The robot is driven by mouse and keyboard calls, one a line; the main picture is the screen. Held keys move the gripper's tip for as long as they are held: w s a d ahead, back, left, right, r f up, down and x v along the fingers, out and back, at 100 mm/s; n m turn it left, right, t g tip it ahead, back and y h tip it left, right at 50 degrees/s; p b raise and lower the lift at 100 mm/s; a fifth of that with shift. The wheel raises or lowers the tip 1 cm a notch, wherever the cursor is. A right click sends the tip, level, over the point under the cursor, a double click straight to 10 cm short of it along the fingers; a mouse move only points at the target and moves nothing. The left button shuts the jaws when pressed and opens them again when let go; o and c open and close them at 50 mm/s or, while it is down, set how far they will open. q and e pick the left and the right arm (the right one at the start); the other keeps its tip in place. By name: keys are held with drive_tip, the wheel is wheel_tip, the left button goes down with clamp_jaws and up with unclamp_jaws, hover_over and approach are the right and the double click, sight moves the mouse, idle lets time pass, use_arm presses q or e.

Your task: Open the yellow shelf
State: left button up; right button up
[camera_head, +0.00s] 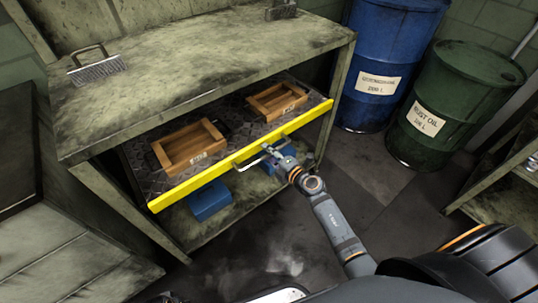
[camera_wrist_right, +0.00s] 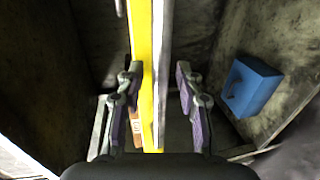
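The yellow shelf (camera_head: 242,155) is a sliding tray with a yellow front edge, standing out from the front of the metal bench. Its yellow edge (camera_wrist_right: 142,40) runs top to bottom in the right wrist view. A pale metal bar, apparently the handle (camera_wrist_right: 162,60), runs beside that edge. My right gripper (camera_head: 272,150) is at the handle near the middle of the front edge. In the wrist view the right gripper (camera_wrist_right: 159,78) has its fingers apart on either side of the bar, with a gap at the right finger. My left gripper is not in view.
Two wooden boxes (camera_head: 190,147) (camera_head: 277,101) sit on the shelf. Blue boxes (camera_head: 210,201) (camera_wrist_right: 252,86) lie on the level below. A blue drum (camera_head: 388,55) and a green drum (camera_head: 450,110) stand to the right of the bench (camera_head: 200,65). Some floor (camera_head: 370,190) in front is clear.

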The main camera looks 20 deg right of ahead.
clamp_jaws()
idle(0.3)
